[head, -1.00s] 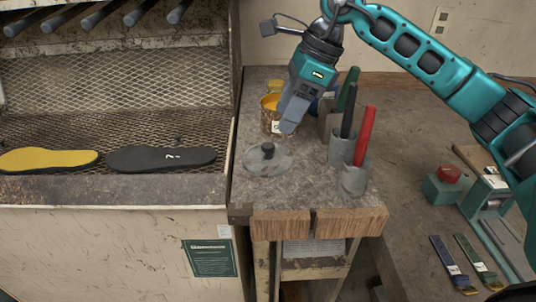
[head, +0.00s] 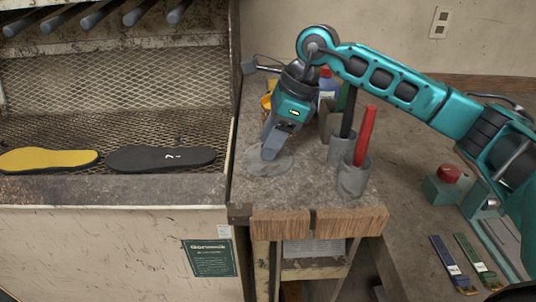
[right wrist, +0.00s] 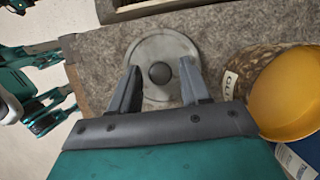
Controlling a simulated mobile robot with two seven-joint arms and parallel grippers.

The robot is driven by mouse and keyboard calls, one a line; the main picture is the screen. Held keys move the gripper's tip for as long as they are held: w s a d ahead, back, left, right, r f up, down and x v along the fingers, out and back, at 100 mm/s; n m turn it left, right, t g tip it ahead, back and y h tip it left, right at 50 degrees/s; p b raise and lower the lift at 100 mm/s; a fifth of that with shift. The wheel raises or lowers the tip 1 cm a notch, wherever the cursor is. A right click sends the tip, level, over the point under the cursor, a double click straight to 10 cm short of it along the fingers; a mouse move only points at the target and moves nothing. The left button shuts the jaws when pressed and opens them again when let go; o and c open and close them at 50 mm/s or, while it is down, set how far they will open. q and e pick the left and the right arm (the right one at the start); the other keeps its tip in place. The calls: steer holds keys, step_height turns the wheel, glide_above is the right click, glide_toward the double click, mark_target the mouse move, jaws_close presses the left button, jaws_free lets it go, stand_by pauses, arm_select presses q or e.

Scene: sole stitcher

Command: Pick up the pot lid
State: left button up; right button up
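The pot lid is a round, clear-looking disc (head: 262,166) with a dark knob, lying flat on the stone-topped stand. In the head view my right gripper (head: 269,154) reaches down over the lid and hides its knob. In the right wrist view the lid (right wrist: 160,42) lies below the right gripper (right wrist: 159,68). Its two fingers are apart, one on each side of the round black knob (right wrist: 159,73), with a gap on both sides. The right gripper is open and holds nothing.
A glue pot with yellow contents (right wrist: 284,95) stands close to the right finger's side. Two grey cups, one holding a red-handled tool (head: 364,136), stand right of the lid. The rack with a yellow sole (head: 48,160) and a black sole (head: 160,158) is left.

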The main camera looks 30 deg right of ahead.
jaws_close()
stand_by(0.3)
